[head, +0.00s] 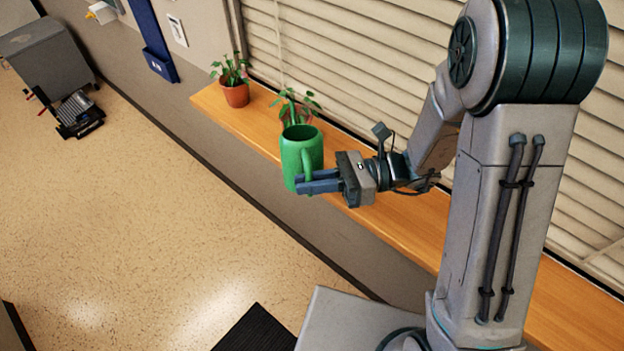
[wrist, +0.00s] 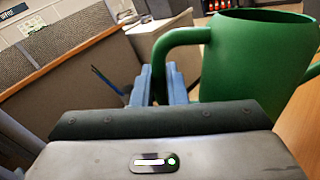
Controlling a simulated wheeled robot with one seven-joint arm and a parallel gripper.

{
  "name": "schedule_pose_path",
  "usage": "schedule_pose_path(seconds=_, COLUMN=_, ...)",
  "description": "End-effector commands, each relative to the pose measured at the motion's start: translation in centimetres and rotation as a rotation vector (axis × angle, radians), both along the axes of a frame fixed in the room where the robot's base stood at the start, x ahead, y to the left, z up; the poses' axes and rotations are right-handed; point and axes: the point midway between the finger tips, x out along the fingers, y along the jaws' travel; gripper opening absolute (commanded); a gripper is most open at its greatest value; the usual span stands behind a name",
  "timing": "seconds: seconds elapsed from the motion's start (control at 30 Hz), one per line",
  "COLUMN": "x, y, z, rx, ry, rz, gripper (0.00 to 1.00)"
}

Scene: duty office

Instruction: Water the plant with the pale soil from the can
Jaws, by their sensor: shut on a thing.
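My gripper (head: 320,181) is shut on the handle of a green watering can (head: 301,150), which it holds upright over the near edge of the wooden sill. The can also shows in the wrist view (wrist: 256,58), with my gripper's blue fingers (wrist: 162,85) around its handle. One potted plant (head: 297,107) stands on the sill just behind the can, its pot mostly hidden. Another plant in a terracotta pot (head: 235,88) stands farther left on the sill. The soil colour of either pot cannot be made out.
The wooden sill (head: 390,228) runs along the wall under closed blinds (head: 345,65). A blue wall holder (head: 160,64) hangs left of the plants. A grey cabinet (head: 45,55) stands at the far left. The speckled floor (head: 130,200) is largely clear, with a dark mat (head: 255,330) at the front.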

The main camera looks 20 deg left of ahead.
Motion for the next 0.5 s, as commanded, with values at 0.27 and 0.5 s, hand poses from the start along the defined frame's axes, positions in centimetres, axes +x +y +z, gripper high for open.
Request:
schedule_pose_path(seconds=0.27, x=0.02, y=0.01, z=0.08, rx=0.002, ry=-0.002, rz=0.000, gripper=0.00)
schedule_pose_path(seconds=0.5, x=0.13, y=-0.15, z=0.39, rx=-0.001, ry=0.004, rz=0.000, gripper=0.00)
